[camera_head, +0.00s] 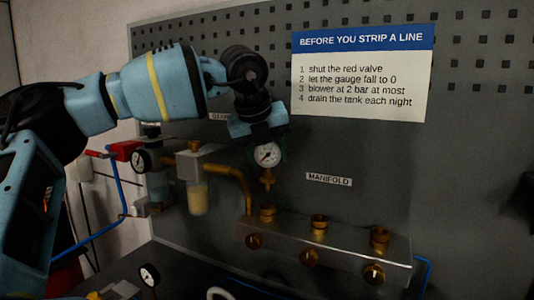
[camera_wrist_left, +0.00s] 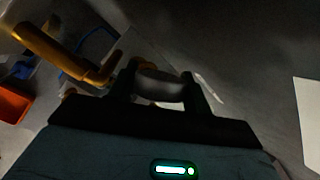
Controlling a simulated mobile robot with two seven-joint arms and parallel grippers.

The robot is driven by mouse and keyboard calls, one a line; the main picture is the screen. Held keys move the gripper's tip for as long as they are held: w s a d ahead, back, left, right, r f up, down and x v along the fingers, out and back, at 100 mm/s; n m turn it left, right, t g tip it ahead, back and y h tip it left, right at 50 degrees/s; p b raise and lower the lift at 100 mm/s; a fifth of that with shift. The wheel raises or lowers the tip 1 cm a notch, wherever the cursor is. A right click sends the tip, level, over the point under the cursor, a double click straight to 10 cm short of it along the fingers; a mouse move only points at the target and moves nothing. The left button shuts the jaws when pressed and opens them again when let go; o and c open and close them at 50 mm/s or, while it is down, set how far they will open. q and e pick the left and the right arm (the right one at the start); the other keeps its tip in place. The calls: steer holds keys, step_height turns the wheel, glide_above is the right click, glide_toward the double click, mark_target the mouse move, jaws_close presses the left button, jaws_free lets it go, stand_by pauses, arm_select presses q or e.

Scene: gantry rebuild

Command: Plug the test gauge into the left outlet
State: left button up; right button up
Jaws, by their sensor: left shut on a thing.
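My left gripper (camera_head: 264,138) comes in from the left and is shut on the test gauge (camera_head: 267,154), a white round dial with a brass stem pointing down. The gauge looks about upright, and its stem end is a little above the left outlet (camera_head: 267,213), with a small gap in the picture. The left outlet is a brass socket on top of the grey manifold block (camera_head: 345,236). In the left wrist view the gauge's dark body (camera_wrist_left: 160,85) sits between the fingers, and its stem is hidden. My right gripper is not in view.
The middle outlet (camera_head: 319,223) and right outlet (camera_head: 380,237) stand on the same block, with brass fittings on its front. A brass pipe (camera_head: 236,172) bends down close left of the gauge. The pegboard carries an instruction sign (camera_head: 361,75).

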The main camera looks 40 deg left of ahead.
mark_target(267, 178)
arm_select(q)
steer(key=shift+w+f, duration=0.15)
steer(key=shift+f, duration=0.3)
steer(key=shift+a+f, duration=0.1)
steer(key=shift+f, duration=0.7)
step_height(267, 178, down, 3)
steer(key=shift+f, duration=0.15)
steer(key=o, duration=1.1)
steer(key=shift+o, duration=0.2)
